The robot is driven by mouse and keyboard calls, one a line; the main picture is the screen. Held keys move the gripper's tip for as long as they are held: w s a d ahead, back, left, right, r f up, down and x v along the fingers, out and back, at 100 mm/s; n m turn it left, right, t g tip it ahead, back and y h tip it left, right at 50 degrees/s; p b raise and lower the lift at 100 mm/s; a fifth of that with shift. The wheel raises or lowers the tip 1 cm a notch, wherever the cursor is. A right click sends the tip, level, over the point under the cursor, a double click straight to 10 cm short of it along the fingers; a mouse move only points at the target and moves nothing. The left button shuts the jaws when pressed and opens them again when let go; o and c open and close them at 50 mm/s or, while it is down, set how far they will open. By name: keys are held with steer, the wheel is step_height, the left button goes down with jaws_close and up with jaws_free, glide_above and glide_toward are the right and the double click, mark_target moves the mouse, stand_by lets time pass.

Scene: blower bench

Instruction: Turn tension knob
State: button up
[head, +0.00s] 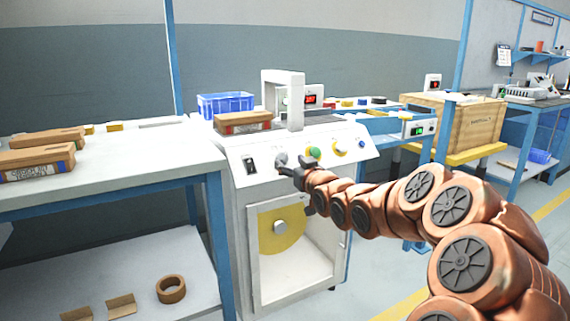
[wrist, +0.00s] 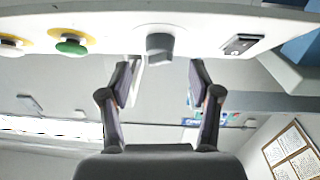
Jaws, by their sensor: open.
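The white machine (head: 240,190) has a sloped control panel. A grey knob (head: 281,160) sits on it, between a black rocker switch (head: 249,165) and a green button (head: 314,152). No readable label shows which knob is for tension. My gripper (head: 298,178) is at the panel front, close to the grey knob and partly covering that area. In the wrist view, my gripper (wrist: 160,78) is open and empty, its fingers spread. The grey knob (wrist: 160,45) lies just beyond the fingertips, centred between them. The green button (wrist: 70,46) is to the left, the rocker switch (wrist: 241,44) to the right.
More panel controls, one on a yellow disc (head: 340,148), are right of the green button. A cardboard box (head: 242,122) and blue crate (head: 226,104) sit on or behind the machine top. A white table (head: 110,160) stands left. A wooden crate (head: 468,125) is at right.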

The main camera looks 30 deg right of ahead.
mark_target(285, 159)
steer(key=shift+w+d+b, duration=0.15)
steer(key=shift+w+b, duration=0.05)
steer(key=shift+w, duration=0.75)
steer(key=shift+w+d+b, duration=0.1)
steer(key=shift+w+b, duration=0.1)
steer(key=shift+w, duration=0.75)
steer(key=c, duration=1.1)
